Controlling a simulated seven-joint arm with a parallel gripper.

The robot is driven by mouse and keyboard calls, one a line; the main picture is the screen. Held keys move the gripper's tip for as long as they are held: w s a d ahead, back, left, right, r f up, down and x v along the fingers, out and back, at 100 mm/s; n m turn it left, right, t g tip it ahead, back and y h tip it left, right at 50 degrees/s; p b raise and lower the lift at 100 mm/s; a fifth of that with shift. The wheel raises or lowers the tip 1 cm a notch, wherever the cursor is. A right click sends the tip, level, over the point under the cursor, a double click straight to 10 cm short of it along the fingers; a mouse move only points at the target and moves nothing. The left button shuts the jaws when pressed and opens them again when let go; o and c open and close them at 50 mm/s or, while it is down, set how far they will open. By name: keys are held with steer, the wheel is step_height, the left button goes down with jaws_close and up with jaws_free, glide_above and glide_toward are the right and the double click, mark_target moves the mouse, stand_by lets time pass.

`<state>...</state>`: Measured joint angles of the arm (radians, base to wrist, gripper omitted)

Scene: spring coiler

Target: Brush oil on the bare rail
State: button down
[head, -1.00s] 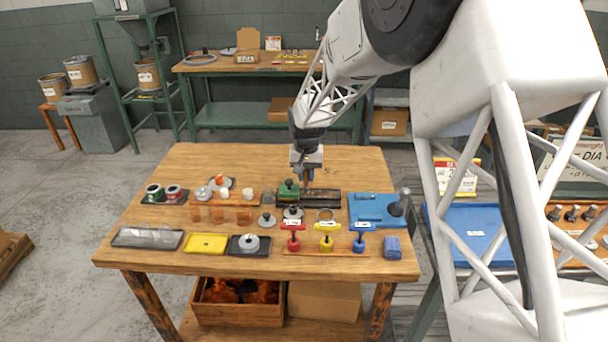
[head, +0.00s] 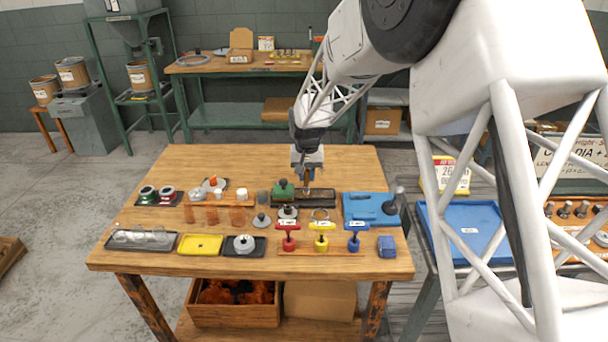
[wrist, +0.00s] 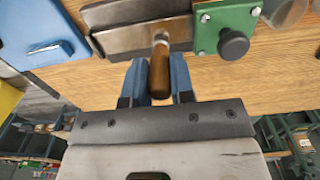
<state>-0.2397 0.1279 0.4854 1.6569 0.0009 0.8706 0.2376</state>
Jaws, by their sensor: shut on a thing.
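My gripper (wrist: 158,85) is shut on the brown wooden handle of a brush (wrist: 160,68), one blue finger on each side. In the head view my gripper (head: 306,178) is above the dark rail unit (head: 320,199) at the back middle of the table. The brush's metal collar lies over the rail (wrist: 118,38) in the wrist view. The bristles are hidden, so I cannot tell whether they touch it. A green carriage (wrist: 227,22) with a dark knob sits on the rail to the right in the wrist view. It shows left of the gripper in the head view (head: 284,188).
A blue plate (head: 362,207) with a dark knob stands right of the rail. In front are red, yellow and blue handled tools (head: 321,238), a yellow tray (head: 201,245) and several small cups. The table's back strip (head: 240,158) is clear.

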steer(key=shift+d, duration=0.35)
steer(key=shift+d, duration=0.2)
steer(key=shift+d, duration=0.75)
steer(key=shift+d, duration=0.15)
stand_by(0.3)
steer(key=shift+d, duration=0.7)
steer(key=shift+d, duration=0.1)
steer(key=shift+d, duration=0.75)
steer(key=shift+d, duration=0.2)
steer(key=shift+d, duration=0.65)
